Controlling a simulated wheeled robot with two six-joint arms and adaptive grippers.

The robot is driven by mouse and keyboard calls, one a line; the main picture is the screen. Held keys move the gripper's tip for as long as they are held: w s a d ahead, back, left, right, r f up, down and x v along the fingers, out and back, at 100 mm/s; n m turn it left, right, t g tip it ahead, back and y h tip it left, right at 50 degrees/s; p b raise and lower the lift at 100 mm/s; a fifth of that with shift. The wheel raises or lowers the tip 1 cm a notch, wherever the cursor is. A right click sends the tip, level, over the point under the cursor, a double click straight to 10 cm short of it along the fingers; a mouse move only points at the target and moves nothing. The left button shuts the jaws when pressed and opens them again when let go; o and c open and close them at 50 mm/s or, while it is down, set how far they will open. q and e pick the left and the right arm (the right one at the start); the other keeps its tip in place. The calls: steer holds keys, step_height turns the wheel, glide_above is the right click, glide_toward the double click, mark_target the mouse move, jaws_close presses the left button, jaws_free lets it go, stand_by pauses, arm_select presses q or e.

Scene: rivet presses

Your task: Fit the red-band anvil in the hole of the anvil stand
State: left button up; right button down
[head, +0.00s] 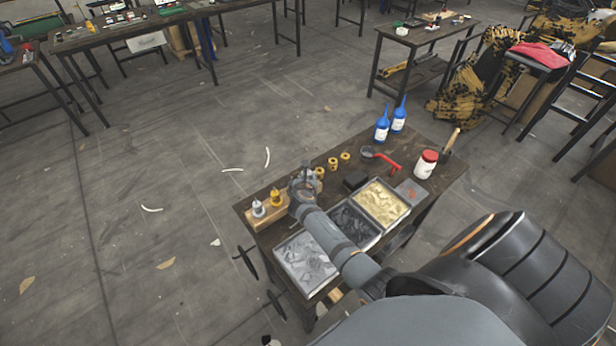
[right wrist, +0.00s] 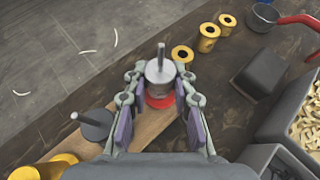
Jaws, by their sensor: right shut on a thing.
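The red-band anvil (right wrist: 160,78) is a grey metal cylinder with a thin pin on top and a red band at its base. My right gripper (right wrist: 158,100) is shut on it, one finger on each side. It is upright over a wooden board (right wrist: 140,125); I cannot tell whether it touches the board. In the head view my right gripper (head: 301,188) is above the board's right end and mostly hides the anvil. A dark block (right wrist: 262,72), possibly the anvil stand, is to the right; no hole is discernible in it. My left gripper is not in view.
Another grey pinned piece (right wrist: 93,123) stands left of my gripper. Yellow spools (right wrist: 208,37) stand beyond it. Metal bins (head: 383,204) fill the near right of the bench. A red-handled pan (head: 380,158), blue bottles (head: 382,128) and a red-lidded jar (head: 426,165) stand farther back.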

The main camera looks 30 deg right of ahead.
steer(key=c, duration=1)
jaws_free()
steer(key=shift+c, duration=0.2)
